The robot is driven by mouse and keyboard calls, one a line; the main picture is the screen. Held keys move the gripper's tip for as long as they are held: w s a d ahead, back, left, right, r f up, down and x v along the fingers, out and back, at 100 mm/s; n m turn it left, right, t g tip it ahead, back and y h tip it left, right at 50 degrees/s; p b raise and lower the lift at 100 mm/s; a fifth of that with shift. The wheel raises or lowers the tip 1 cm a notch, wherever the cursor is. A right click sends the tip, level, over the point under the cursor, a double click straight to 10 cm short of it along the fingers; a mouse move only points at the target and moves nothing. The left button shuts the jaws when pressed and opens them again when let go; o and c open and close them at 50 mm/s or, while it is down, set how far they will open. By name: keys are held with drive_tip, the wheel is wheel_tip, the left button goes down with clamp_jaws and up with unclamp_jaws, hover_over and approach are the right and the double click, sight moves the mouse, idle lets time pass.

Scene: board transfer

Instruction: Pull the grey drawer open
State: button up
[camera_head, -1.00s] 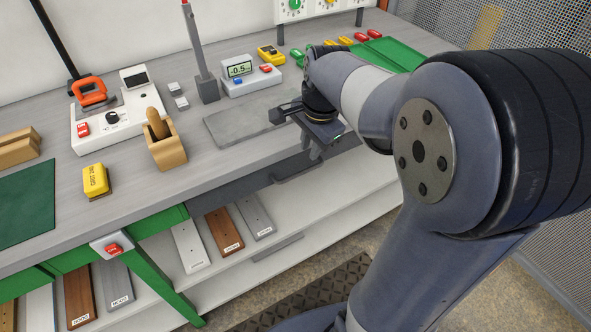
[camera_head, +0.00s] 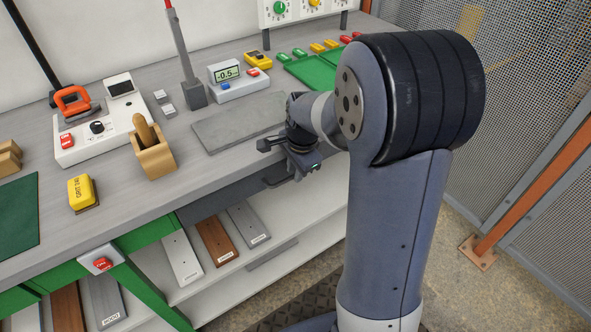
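The grey drawer (camera_head: 222,199) sits under the front edge of the bench, to the right of the green frame. Its dark front shows as a narrow strip and looks closed, with its right part hidden behind my gripper. My gripper (camera_head: 288,177) hangs at the bench's front edge, fingers pointing down, beside a dark bar at the drawer front that looks like its handle. The fingers are small and dark against it. I cannot tell whether they touch or hold the bar, or how far apart they are.
A grey slab (camera_head: 236,127) lies on the bench behind my gripper. A wooden box (camera_head: 155,161) and a yellow block (camera_head: 82,192) stand to the left. Labelled boards (camera_head: 214,243) lie on the white shelf below. A mesh fence (camera_head: 525,110) stands at right.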

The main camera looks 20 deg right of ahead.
clamp_jaws()
idle(0.4)
